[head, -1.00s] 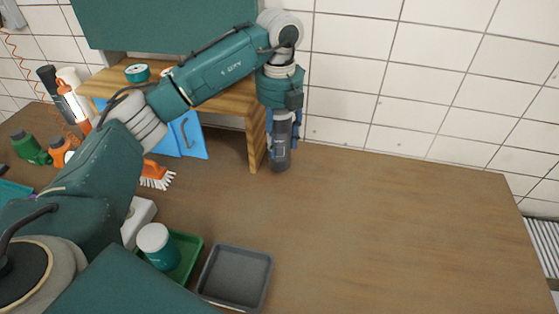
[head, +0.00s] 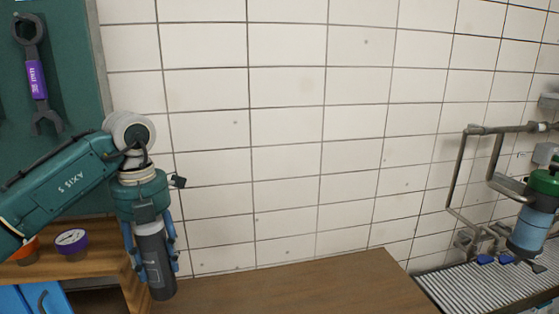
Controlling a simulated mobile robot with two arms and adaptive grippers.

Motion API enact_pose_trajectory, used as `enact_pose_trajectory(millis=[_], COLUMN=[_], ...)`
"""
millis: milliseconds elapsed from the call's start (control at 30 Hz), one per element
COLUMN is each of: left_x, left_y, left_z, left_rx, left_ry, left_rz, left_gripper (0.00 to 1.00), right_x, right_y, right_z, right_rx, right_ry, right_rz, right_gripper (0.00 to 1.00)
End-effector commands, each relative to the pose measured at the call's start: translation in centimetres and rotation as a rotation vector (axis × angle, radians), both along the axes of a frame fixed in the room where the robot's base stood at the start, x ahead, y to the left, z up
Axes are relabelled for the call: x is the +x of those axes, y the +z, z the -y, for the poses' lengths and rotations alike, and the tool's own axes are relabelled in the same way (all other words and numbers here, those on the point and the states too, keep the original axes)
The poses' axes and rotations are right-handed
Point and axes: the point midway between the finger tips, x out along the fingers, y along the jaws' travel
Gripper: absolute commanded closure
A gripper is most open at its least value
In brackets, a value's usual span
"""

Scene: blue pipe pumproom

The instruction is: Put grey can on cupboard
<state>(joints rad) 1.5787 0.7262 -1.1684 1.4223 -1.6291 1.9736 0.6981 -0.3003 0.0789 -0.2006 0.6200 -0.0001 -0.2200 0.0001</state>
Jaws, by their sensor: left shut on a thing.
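The grey can (head: 153,256) is dark grey and upright, held between the blue fingers of my left gripper (head: 152,250). My left gripper is shut on it and points down. The can hangs just right of a small wooden shelf (head: 70,266), over the worktop. Whether its base touches the worktop I cannot tell. No cupboard can be made out for certain in this view. My right gripper is not in view.
The worktop (head: 300,290) is clear to the right. Pipes (head: 470,180), a ribbed metal surface (head: 480,285) and a blue-green cylinder (head: 535,215) are at the far right. A wrench (head: 37,80) hangs upper left.

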Motion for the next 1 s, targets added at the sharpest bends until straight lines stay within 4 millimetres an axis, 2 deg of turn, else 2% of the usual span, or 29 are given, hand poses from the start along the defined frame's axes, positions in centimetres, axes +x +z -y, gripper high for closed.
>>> enact_pose_trajectory(millis=[467,800,1000], left_x=[-5.7,-12.2,-16.0], left_y=[-5.1,-8.9,-10.6], left_z=[3.5,6.0,7.0], left_rx=[0.0,-0.001,-0.003], left_ry=[-1.358,-2.363,-2.854], left_rz=[0.0,0.002,0.002], left_gripper=[0.95,0.95,0.95], right_x=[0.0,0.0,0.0], right_y=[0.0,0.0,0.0], right_z=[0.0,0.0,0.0], right_rx=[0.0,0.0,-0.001], right_ry=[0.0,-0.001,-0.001], right_rz=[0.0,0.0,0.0], right_gripper=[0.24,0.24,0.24])
